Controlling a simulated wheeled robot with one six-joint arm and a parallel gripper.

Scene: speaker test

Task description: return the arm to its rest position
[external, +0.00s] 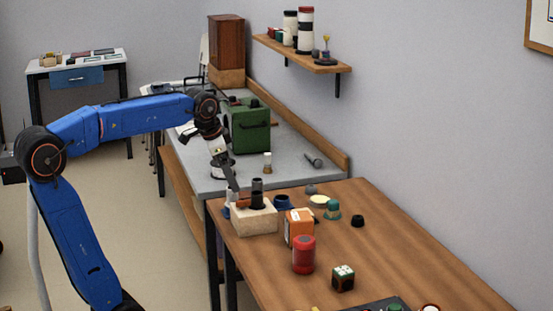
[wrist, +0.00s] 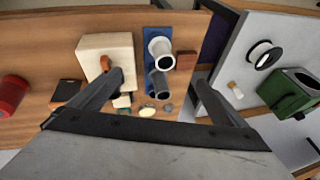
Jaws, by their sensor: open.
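My gripper (external: 232,184) points down close above the pale wooden block (external: 253,220), next to a dark upright cylinder (external: 257,190). In the wrist view the two fingers of my gripper (wrist: 161,78) are spread wide, and nothing is seen held between them. Below and between them show a grey tube (wrist: 159,84) and a white-rimmed tube (wrist: 160,47). The pale block (wrist: 92,45) lies beyond the left finger. Whether a fingertip touches anything is unclear.
An orange box (external: 297,229), a red can (external: 303,256) and a dark cube (external: 343,278) stand on the brown table (external: 400,255). A green case (external: 248,127) stands on the grey bench (external: 205,182) behind. A wall shelf (external: 330,67) is above. The table's right part is mostly bare.

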